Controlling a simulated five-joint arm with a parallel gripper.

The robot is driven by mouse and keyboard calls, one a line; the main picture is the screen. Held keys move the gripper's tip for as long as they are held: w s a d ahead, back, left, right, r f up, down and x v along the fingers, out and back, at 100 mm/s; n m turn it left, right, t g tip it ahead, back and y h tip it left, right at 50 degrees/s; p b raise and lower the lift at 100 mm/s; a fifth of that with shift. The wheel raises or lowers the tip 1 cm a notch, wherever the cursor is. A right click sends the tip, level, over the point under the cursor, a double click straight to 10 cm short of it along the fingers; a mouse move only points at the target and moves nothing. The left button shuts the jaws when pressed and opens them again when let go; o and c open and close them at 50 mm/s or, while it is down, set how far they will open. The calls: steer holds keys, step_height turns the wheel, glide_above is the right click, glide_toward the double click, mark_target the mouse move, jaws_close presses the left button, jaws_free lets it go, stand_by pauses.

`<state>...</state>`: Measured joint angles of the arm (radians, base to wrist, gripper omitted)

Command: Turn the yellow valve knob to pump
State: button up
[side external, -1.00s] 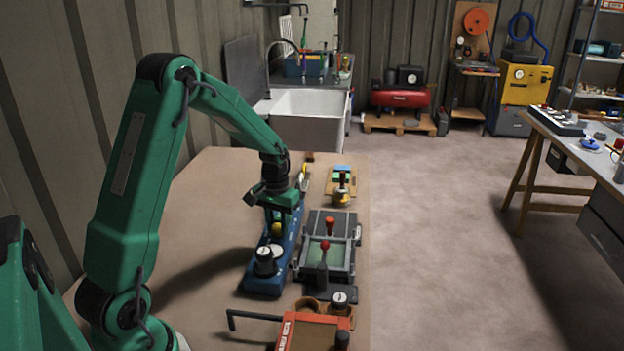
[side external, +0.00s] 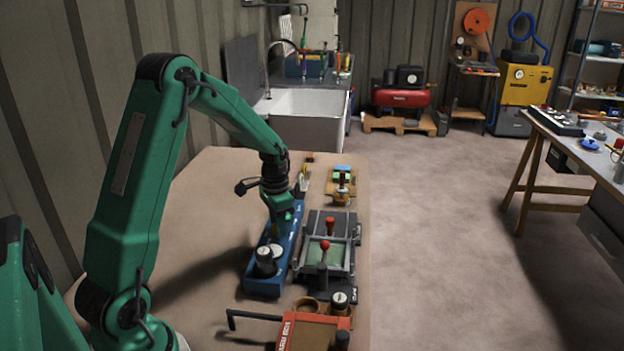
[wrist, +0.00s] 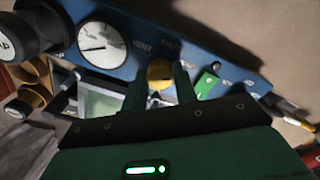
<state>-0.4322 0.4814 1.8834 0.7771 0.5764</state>
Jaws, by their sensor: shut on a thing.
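The yellow valve knob (wrist: 160,70) shows in the wrist view on a blue panel (wrist: 222,48). White lettering stands around it; "VENT" seems to be one word, and the rest is too blurred to read surely. My gripper (wrist: 161,80) is shut on the knob, with one green finger on each side of it. In the side view my gripper (side external: 280,220) points down at the long blue panel (side external: 265,286) and mostly hides the knob. The knob's pointer direction cannot be made out.
On the blue panel are a white gauge (wrist: 103,45), a black knob (wrist: 30,38) and a green switch (wrist: 207,82). A grey-framed unit with red-topped levers (side external: 330,226) stands close to the right. An orange box (side external: 312,330) is in front. Bare bench lies left.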

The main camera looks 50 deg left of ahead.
stand_by(0.3)
steer(key=o, duration=1)
steer(key=shift+c, duration=0.2)
steer(key=shift+r, duration=0.1)
step_height(320, 180, up, 7)
steer(key=shift+r, duration=0.35)
steer(key=shift+s+d+r, duration=0.1)
steer(key=shift+d+r, duration=0.2)
steer(key=shift+r, duration=0.05)
steer(key=s+d+r+t, duration=0.3)
steer(key=s+d+r, duration=0.4)
steer(key=d+r, duration=0.25)
steer(key=s+d+r+n+t, duration=0.1)
steer(key=s+d+t, duration=0.1)
steer(key=s+d, duration=0.6)
steer(key=s, duration=0.2)
steer(key=shift+s+d+r+n+t, duration=0.15)
steer(key=shift+s+d+n+t, duration=0.05)
steer(key=shift+s+n+t, duration=0.1)
